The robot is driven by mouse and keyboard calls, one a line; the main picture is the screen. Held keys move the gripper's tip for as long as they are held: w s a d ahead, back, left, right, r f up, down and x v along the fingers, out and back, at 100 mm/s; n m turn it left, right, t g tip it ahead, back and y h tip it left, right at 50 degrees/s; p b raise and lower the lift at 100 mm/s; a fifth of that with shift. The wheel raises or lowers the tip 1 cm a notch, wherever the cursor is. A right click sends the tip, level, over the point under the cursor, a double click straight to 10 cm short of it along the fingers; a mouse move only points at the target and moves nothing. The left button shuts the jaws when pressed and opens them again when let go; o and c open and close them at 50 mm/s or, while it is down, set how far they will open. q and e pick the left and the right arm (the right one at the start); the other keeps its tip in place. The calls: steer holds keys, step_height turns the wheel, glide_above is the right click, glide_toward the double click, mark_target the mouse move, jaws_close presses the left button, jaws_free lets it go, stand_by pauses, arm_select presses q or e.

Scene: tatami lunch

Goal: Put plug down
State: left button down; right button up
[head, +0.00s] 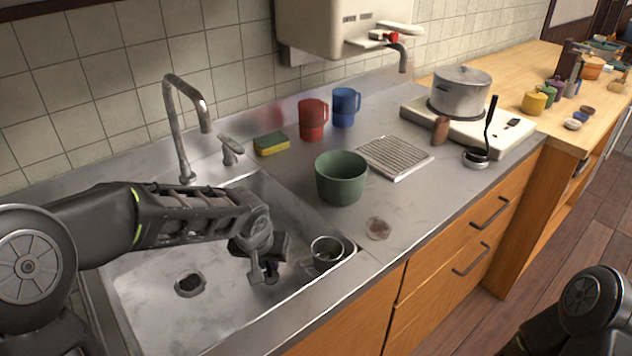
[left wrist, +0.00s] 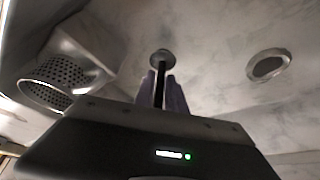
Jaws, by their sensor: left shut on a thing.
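The plug (left wrist: 162,59) shows in the left wrist view as a grey round disc on a thin dark stem. My left gripper (head: 264,272) is shut on the stem, inside the steel sink (head: 145,285). In the left wrist view the fingers (left wrist: 162,90) stand on both sides of the stem. The round drain hole (head: 189,285) is left of the gripper in the head view; it also shows apart from the plug in the left wrist view (left wrist: 268,66). In the head view the plug is not clearly seen. My right arm shows at the lower right; its gripper is out of view.
A metal strainer cup (head: 327,253) sits in the sink's right corner, close to my left gripper. A green pot (head: 341,178) and a small round disc (head: 378,229) are on the counter. The faucet (head: 181,120) rises behind the sink. The sink's left part is clear.

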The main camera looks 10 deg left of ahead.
arm_select(q)
steer(key=shift+d+f+m, duration=0.2)
steer(key=shift+d+m, duration=0.05)
steer(key=shift+d, duration=0.4)
steer(key=shift+d+f+m, duration=0.15)
steer(key=shift+d+m, duration=0.1)
steer(key=shift+d, duration=0.35)
steer(key=shift+r, duration=0.1)
